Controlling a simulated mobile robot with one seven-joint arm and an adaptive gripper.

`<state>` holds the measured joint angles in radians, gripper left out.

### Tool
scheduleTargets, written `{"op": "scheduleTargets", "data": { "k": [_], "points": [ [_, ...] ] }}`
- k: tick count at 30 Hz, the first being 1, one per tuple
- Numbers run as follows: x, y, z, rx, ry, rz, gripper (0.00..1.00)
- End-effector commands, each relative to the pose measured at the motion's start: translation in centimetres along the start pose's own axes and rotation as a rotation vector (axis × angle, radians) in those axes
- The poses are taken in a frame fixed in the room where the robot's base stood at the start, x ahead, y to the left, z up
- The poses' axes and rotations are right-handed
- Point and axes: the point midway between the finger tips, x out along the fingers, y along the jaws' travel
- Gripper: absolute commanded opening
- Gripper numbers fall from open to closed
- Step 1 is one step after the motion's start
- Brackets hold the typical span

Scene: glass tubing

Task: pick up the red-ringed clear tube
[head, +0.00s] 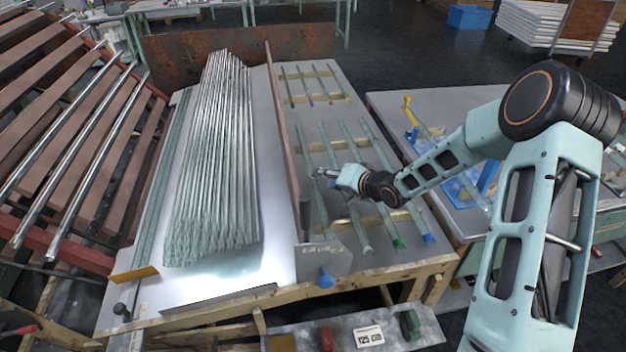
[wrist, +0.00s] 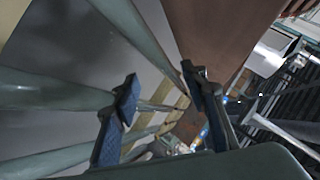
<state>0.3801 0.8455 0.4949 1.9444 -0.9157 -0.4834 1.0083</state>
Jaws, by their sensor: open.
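Several clear tubes lie side by side on wooden strips on the grey table; one near-row tube (head: 382,207) has a green end mark and another a blue one. I cannot make out with certainty which tube has the red ring; my gripper and arm cover part of the near row. My gripper (head: 322,172) is over the left of this row, beside the brown divider. In the wrist view my gripper (wrist: 160,87) is open, its blue-padded fingers apart. A clear tube (wrist: 145,38) runs toward the space between them; I cannot tell whether it lies between the fingers.
The upright brown divider (head: 283,140) stands close to my gripper's left and separates the row from a large tube bundle (head: 215,165). A shorter row of colour-marked tubes (head: 313,85) lies farther back. A second table (head: 386,104) stands to the right.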

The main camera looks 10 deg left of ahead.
Motion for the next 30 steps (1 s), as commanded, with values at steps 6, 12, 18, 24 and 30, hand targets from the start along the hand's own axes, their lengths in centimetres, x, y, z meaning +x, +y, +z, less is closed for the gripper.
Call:
{"op": "scheduleTargets", "data": {
  "k": [6,12,18,24,30],
  "points": [
    [1.9,0.0,0.2,-0.001,-0.002,0.001,0.4],
    [4.8,0.0,0.3,-0.002,-0.002,0.002,0.4],
    [5.7,-0.1,0.2,-0.001,0.0,0.003,0.4],
    [5.7,-0.1,0.1,-0.001,0.0,0.002,0.35],
    [5.6,-0.1,0.1,-0.001,0.0,0.002,0.13]
  ]
}}
